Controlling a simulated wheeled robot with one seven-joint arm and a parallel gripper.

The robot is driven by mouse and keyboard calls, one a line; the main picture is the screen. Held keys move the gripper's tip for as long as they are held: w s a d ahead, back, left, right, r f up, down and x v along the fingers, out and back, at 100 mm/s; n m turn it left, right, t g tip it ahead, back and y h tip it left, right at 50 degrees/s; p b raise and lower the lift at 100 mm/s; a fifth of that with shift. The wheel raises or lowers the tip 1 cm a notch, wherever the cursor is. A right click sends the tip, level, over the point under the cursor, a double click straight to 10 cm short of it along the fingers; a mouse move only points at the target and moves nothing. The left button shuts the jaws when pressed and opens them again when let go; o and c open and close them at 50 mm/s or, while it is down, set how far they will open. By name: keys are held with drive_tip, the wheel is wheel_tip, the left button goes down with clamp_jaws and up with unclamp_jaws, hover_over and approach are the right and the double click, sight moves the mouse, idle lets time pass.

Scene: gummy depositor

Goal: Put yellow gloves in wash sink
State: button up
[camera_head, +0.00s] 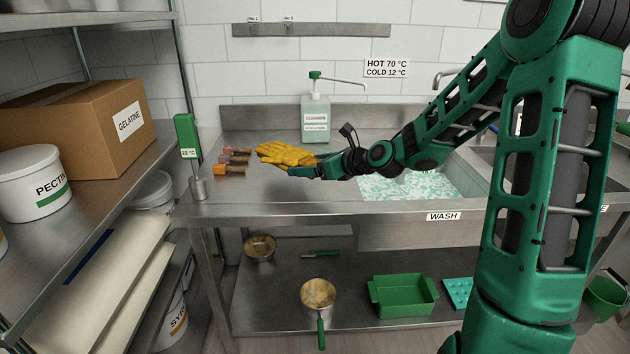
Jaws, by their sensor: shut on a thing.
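My arm hides part of the sink's back and right side.
A cleanser pump bottle (315,118) stands behind the gloves. A shelf with a gelatine box (85,125) is at left. The front strip of counter (290,195) is bare.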

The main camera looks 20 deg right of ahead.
hover_over(320, 187)
drive_tip(key=f, duration=0.2)
drive_tip(key=shift+w+f, duration=0.2)
drive_tip(key=shift+f, duration=2.2)
drive_tip(key=o, duration=1.5)
drive_tip(key=shift+s+d, duration=0.1)
